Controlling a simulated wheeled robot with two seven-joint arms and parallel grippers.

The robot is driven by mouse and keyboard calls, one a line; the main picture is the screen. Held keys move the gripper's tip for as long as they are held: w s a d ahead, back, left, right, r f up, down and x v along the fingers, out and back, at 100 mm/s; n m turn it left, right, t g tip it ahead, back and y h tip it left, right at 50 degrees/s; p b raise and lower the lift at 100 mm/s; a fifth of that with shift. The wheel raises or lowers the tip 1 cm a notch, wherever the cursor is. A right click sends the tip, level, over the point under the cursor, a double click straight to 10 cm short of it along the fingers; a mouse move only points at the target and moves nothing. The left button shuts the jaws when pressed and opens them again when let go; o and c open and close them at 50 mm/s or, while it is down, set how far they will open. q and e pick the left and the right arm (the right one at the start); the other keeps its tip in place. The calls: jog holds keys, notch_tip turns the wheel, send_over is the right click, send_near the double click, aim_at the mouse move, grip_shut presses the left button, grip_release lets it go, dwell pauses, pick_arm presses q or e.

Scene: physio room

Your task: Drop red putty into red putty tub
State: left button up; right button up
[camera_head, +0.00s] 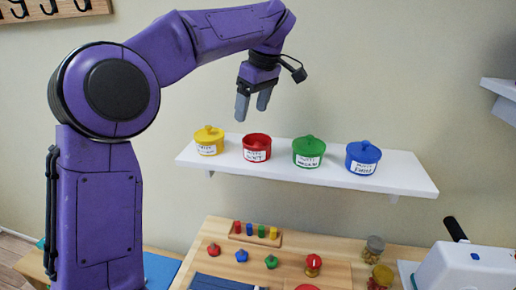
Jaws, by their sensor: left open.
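The red putty tub (257,155) stands on the white wall shelf, between the yellow and green tubs. Its lid is off, its top is open and its inside looks red; I cannot tell whether red putty lies in it. My left gripper (252,108) points down above the red tub, clear of its rim. Its two grey fingers are apart and nothing shows between them. I cannot make out the red putty for certain anywhere. My right gripper is out of view.
The yellow tub (209,143), green tub (308,153) and blue tub (362,159) stand lidded on the shelf (408,183). Below, a wooden table holds a peg block (256,236), small coloured knobbed pieces and jars. A white device (467,268) stands at the right.

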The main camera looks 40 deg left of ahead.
pick_arm(q)
jog(key=p+v, duration=0.2)
jog(key=v, duration=0.8)
jog(key=shift+s+a+p, duration=0.2)
jog(key=shift+s+p, duration=0.2)
jog(key=shift+s, duration=0.15)
jog(key=shift+s+r, duration=0.1)
jog(key=shift+d, duration=0.1)
